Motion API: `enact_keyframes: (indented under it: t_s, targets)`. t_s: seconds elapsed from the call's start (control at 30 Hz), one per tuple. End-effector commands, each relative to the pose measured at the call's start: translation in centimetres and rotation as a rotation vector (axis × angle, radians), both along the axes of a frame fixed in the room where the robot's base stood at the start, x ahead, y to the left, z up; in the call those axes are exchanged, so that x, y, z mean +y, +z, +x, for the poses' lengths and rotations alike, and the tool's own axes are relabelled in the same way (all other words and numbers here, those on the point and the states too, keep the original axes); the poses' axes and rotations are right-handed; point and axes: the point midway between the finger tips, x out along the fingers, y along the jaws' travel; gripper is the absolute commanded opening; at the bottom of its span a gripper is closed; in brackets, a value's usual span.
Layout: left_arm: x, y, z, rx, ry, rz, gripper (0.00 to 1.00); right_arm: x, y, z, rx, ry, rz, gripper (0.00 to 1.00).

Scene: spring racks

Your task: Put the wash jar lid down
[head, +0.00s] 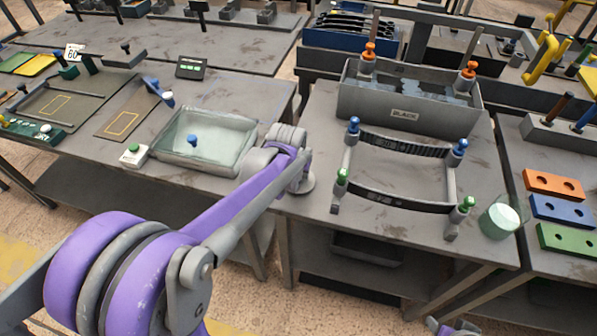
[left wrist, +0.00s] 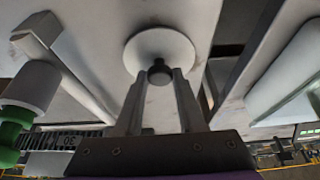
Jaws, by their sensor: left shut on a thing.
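My left gripper (left wrist: 160,78) is shut on the dark knob of the wash jar lid (left wrist: 160,45), a pale round disc. A pale green, jar-like cylinder (head: 498,221) stands near the table's front right. My right gripper is not in view; only a bit of my right arm shows at the bottom edge.
A rack with blue and green knobs (head: 398,205) stands right of the lid. Behind it is a grey bin labelled BLACK (head: 405,113). A clear tub (head: 240,150) holding a blue-topped thing sits on the left table. A gap separates the tables.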

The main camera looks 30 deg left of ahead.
Motion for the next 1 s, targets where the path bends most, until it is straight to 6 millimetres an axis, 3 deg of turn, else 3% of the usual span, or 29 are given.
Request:
enact_keyframes:
  t_s: [0.3, 0.33, 0.47, 0.77, 1.0]
  targets:
    - [0.0, -0.4, 0.0, 0.000, 0.000, 0.000, 0.00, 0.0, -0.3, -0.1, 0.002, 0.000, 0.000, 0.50]
    - [0.0, -0.3, 0.0, 0.000, 0.000, 0.000, 0.44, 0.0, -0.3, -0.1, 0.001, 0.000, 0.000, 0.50]
    - [0.0, -0.2, 0.0, 0.000, 0.000, 0.000, 0.67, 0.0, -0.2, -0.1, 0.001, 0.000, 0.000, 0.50]
    - [0.0, -0.1, 0.0, 0.000, 0.000, 0.000, 0.68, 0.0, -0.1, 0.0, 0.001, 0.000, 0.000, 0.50]
    - [-0.2, 2.6, -1.0, -0.001, 0.000, 0.000, 0.68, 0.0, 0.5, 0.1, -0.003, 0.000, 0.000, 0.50]
